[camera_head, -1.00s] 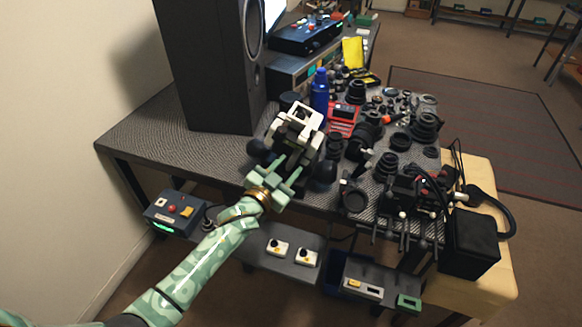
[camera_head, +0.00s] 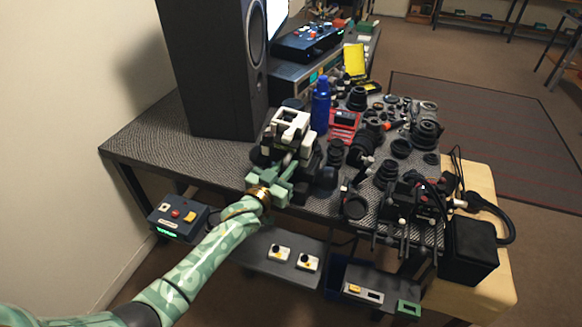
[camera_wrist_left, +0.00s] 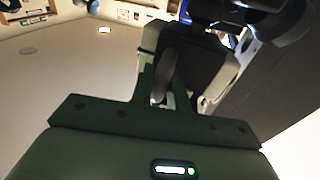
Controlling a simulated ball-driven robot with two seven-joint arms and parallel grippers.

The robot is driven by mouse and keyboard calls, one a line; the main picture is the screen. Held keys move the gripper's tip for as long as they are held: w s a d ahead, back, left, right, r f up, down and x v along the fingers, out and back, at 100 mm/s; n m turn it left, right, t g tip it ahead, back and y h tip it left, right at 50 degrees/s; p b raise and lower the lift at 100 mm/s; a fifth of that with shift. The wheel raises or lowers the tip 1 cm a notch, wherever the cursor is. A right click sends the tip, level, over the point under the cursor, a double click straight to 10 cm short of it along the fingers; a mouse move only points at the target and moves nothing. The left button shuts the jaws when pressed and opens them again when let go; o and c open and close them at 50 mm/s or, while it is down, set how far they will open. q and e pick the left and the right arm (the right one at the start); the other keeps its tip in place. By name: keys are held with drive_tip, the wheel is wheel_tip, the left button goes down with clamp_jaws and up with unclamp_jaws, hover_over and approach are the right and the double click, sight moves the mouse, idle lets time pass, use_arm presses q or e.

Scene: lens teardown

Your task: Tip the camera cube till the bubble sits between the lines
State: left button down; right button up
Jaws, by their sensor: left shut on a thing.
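The camera cube (camera_head: 290,122) appears to be the pale, open-framed block on top of a dark mount (camera_head: 302,160) at the table's near edge. It looks close to level in the head view. My left gripper (camera_head: 282,170) is at the near side of the mount, just below the cube. It is shut on a grey, rounded handle, and the handle (camera_wrist_left: 165,75) shows between the fingers in the left wrist view. I cannot make out the bubble or its lines. My right gripper is not in view.
A tall black speaker (camera_head: 212,70) stands left of the mount. A blue bottle (camera_head: 320,100) and a red box (camera_head: 344,124) stand close behind and to the right. Several dark lenses crowd the right. The table top (camera_head: 150,130) is bare at the left.

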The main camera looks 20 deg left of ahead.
use_arm(q)
drive_tip(key=shift+a+n, duration=0.25)
drive_tip(key=shift+n, duration=0.15)
drive_tip(key=c, duration=1.4)
unclamp_jaws()
drive_tip(key=p+v, duration=0.3)
drive_tip(key=v, duration=1.3)
drive_tip(key=shift+s+a+f, duration=0.1)
drive_tip(key=shift+s, duration=0.05)
